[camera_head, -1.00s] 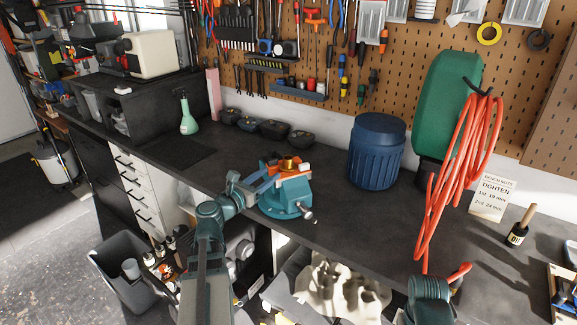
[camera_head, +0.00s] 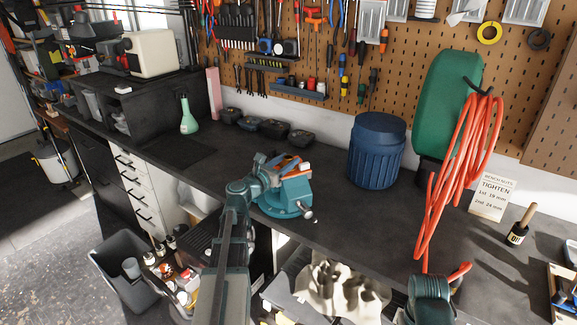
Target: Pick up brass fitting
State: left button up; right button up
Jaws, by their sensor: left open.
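The teal bench vise (camera_head: 288,196) with orange jaw parts stands near the front edge of the dark workbench. My left gripper (camera_head: 277,163) is open and low over the top of the vise, at its jaws. The brass fitting, seen earlier on top of the vise jaws, is now mostly or wholly hidden behind my left gripper and wrist. I cannot tell whether the fingers touch it. Only a teal part of my right arm shows at the bottom right; its gripper is not in view.
A blue ribbed canister (camera_head: 376,152) stands right of the vise.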

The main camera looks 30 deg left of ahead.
pick_arm(q)
jog(key=shift+w, duration=0.5)
grip_shut()
pick_arm(e)
jog(key=shift+r, duration=0.1)
